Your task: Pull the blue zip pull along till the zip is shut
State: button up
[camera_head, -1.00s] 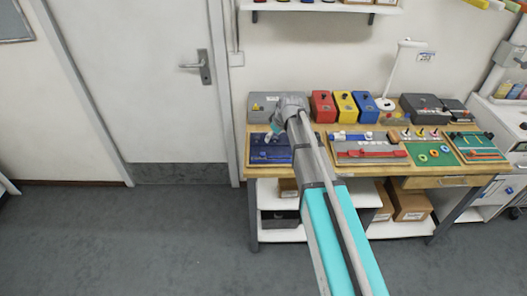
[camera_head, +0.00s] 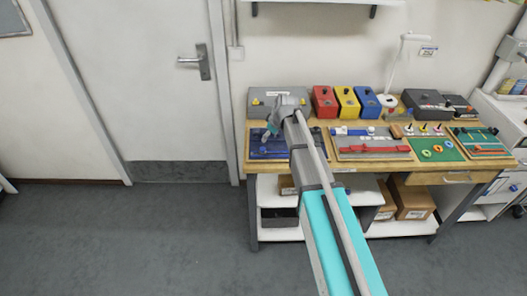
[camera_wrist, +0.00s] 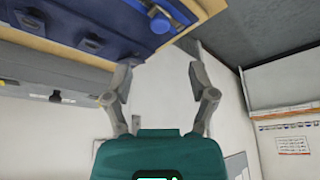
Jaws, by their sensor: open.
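A dark blue panel (camera_head: 256,152) lies at the left end of the workbench, partly hidden behind my arm in the head view. In the wrist view its blue surface (camera_wrist: 45,17) crosses the upper left, with several dark raised pieces on it. A small blue and brass-coloured piece (camera_wrist: 160,21) shows near its edge; it may be the blue zip pull, but I cannot tell. The zip's line is not clear. My gripper (camera_wrist: 160,76) is open and empty, with the panel beyond its fingers and apart from them. In the head view my gripper (camera_head: 270,130) is over the panel.
A grey box (camera_head: 262,98) stands behind the panel. Red (camera_head: 324,101), yellow (camera_head: 346,103) and blue (camera_head: 368,103) boxes and a white lamp (camera_head: 402,60) stand to its right. A board with a red bar (camera_head: 372,150) lies beside the panel. The floor (camera_head: 130,240) at left is clear.

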aim_at(263, 149)
jog(key=shift+b+x, duration=4)
jog(key=shift+x, duration=0.7)
grip_shut()
